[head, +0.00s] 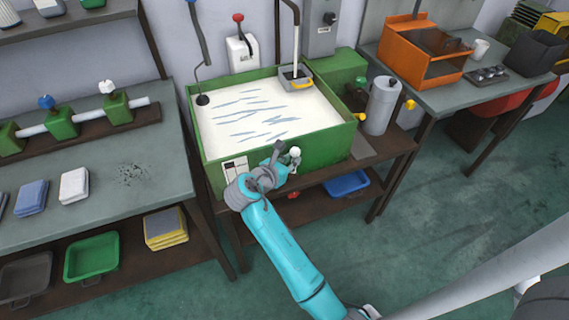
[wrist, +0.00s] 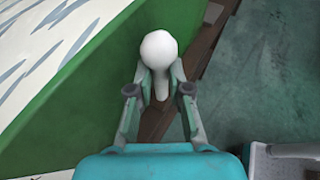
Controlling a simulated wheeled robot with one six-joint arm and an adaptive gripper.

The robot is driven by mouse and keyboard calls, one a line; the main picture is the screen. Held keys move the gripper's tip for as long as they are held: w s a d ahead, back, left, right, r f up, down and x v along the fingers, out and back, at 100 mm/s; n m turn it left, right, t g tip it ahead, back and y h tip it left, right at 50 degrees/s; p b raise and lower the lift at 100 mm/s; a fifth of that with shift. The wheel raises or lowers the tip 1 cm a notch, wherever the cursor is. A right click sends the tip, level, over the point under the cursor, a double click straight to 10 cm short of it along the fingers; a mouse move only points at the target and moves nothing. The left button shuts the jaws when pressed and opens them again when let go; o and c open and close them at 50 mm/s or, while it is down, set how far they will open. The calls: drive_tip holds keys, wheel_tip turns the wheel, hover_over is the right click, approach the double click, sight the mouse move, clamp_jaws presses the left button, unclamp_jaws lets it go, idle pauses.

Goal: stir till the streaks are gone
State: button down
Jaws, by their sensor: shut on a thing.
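A green tub (head: 300,158) stands on a brown bench, full of white liquid (head: 228,140) with several blue-grey streaks across its surface. My gripper (head: 286,160) is at the tub's front wall, outside it. It is shut on a white ball-ended handle (head: 295,152). In the wrist view, the fingers (wrist: 160,88) close on the handle's stem, just below the white ball (wrist: 160,49). Whatever the stem's lower end joins is hidden by the fingers and my wrist.
A black disc-ended tool (head: 203,100) is at the tub's left rim, and a grey box (head: 295,76) is at its back rim. A grey cylinder (head: 381,105) stands to the right. The left bench (head: 95,215) holds sponges and green valve blocks.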

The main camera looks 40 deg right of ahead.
drive_tip(key=shift+s+d+m+y, duration=0.2)
drive_tip(key=shift+d+m+y, duration=0.1)
drive_tip(key=shift+d+y, duration=0.5)
drive_tip(key=shift+s+d+m+y, duration=0.25)
drive_tip(key=shift+d+y, duration=0.35)
drive_tip(key=shift+y, duration=0.3)
drive_tip(key=c, duration=1.4)
unclamp_jaws()
drive_tip(key=shift+o, duration=0.2)
drive_tip(key=v, duration=1.2)
drive_tip(key=shift+d, duration=0.1)
